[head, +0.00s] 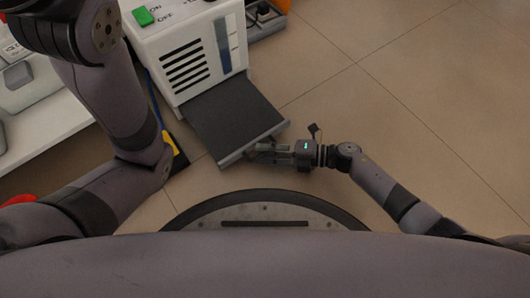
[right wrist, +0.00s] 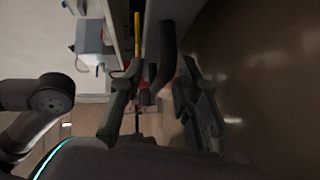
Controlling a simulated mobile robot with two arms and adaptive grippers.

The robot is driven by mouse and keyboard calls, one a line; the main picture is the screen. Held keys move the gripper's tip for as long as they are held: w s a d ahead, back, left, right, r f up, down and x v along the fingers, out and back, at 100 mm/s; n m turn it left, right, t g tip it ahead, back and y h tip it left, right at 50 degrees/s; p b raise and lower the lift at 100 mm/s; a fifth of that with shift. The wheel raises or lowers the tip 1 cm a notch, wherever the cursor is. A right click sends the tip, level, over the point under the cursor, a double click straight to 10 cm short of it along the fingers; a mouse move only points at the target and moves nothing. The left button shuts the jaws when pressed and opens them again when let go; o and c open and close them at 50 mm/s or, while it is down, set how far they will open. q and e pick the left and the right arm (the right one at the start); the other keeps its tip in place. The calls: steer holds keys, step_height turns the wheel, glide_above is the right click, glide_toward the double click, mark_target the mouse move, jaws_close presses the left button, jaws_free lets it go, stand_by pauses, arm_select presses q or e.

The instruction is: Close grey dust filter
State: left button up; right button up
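The grey dust filter (head: 235,118) is a dark flat panel that sticks out from the lower front of a white machine (head: 190,50). It has a lighter grey lip along its outer edge. My right gripper (head: 258,152) is at the right part of that lip, touching or very close to it. In the right wrist view my right gripper (right wrist: 157,72) has its fingers apart, with a dark bar-like edge between and beyond them. I cannot tell whether the fingers touch it. My left arm comes in at the left, and its gripper is out of the frame.
The machine has a green switch (head: 144,16), vent slots and a blue window. A white bench (head: 50,125) with grey items stands at the left. The tiled floor at the right is clear.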

steer(key=shift+a, duration=0.2)
jaws_close()
stand_by(0.3)
stand_by(0.5)
